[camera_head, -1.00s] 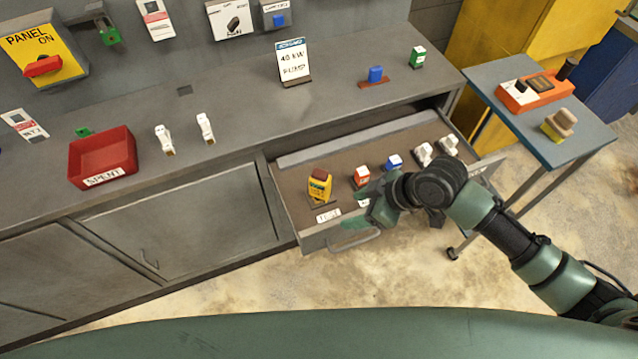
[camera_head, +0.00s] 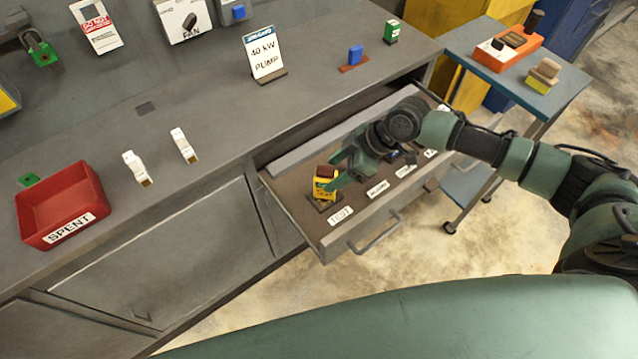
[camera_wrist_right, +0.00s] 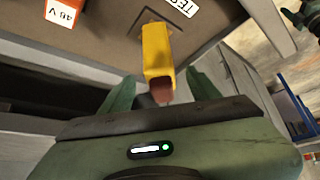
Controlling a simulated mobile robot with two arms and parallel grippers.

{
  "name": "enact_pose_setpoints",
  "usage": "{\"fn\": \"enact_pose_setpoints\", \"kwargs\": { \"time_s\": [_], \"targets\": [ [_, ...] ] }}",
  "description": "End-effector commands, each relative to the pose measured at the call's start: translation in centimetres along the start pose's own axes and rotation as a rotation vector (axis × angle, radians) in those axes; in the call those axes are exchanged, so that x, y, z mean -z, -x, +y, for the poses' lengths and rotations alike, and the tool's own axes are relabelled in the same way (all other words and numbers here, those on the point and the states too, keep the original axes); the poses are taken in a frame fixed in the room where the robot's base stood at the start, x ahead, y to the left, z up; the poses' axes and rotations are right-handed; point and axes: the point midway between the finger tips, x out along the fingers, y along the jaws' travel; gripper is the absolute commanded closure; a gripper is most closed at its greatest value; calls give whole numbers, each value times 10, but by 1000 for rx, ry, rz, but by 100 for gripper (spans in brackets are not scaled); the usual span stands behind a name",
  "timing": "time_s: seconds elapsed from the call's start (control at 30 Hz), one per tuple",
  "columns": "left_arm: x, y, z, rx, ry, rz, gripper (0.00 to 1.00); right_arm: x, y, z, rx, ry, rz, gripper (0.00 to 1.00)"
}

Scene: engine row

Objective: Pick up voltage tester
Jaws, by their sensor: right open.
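The voltage tester (camera_head: 326,187) is a small yellow block with a dark red top. It stands upright in the open drawer (camera_head: 345,228), in the left compartment behind the TEST label (camera_head: 341,215). My right gripper (camera_head: 341,171) is open and reaches over the drawer from the right, its green fingers beside the tester. In the right wrist view the tester (camera_wrist_right: 158,58) shows between the two open fingers (camera_wrist_right: 160,95), with a gap on each side. My left gripper is not in view.
Other drawer items lie partly hidden under my right arm. A side table (camera_head: 520,85) to the right holds an orange device (camera_head: 507,47).

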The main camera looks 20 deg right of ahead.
Motion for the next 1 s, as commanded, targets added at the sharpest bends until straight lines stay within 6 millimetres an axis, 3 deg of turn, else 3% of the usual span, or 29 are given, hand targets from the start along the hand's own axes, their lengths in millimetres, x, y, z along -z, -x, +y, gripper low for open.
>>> {"fn": "enact_pose_setpoints", "kwargs": {
  "time_s": [0.13, 0.33, 0.67, 0.8, 0.9, 1.0],
  "targets": [
    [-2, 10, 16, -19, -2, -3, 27, -1, -17, -1, 3, -2, -2, 38],
    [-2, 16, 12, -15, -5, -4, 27, -4, -47, 0, 1, -1, 0, 38],
    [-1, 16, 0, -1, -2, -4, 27, -6, -55, 0, -1, 0, -1, 38],
    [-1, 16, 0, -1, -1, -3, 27, -6, -55, 0, -1, 0, -1, 77],
    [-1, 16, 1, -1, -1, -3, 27, -6, -54, 0, -1, 0, -1, 100],
    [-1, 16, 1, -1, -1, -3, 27, -5, -54, 0, -2, 0, 1, 100]
  ]
}}
